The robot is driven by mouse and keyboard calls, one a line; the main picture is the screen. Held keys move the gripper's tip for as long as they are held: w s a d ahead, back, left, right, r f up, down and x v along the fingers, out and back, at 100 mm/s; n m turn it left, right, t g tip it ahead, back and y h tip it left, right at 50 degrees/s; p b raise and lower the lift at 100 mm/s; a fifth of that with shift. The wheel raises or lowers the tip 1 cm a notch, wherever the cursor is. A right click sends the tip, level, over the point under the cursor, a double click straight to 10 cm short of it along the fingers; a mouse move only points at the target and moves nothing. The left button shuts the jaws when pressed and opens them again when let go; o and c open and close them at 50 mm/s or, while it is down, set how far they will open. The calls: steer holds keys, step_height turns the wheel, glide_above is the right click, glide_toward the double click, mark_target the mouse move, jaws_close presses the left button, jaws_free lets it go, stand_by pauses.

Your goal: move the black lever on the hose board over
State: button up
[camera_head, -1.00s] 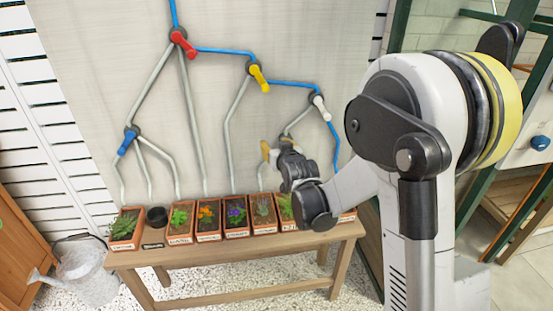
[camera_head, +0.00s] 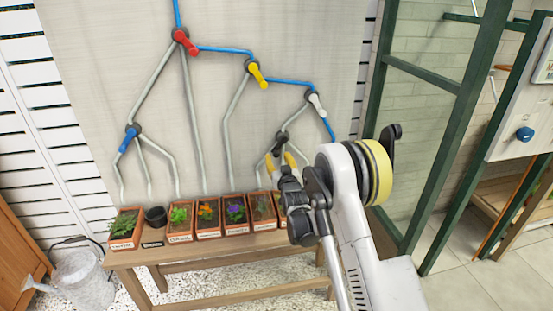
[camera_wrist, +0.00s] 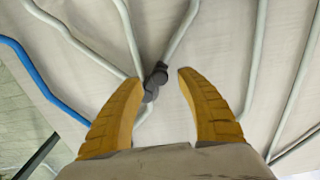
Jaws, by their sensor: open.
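The hose board (camera_head: 110,60) stands upright behind the bench, with grey and blue pipes branching down it. The black lever (camera_head: 278,149) sits on a dark hub at the lower right branch, below the white lever. In the wrist view the black lever (camera_wrist: 156,80) shows between the fingertips, a little beyond them. My gripper (camera_head: 279,161) has its yellow fingers just below the lever in the head view. In the wrist view my gripper (camera_wrist: 153,82) is open, its two fingers on either side of the lever; I cannot tell whether either touches it.
Red (camera_head: 186,42), yellow (camera_head: 257,75), white (camera_head: 317,104) and blue (camera_head: 127,141) levers sit on other joints. A wooden bench (camera_head: 200,252) below carries several planters and a black pot (camera_head: 155,216). A watering can (camera_head: 82,279) stands at lower left.

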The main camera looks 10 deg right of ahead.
mark_target(280, 147)
steer(key=shift+w, duration=1.35)
jaws_close()
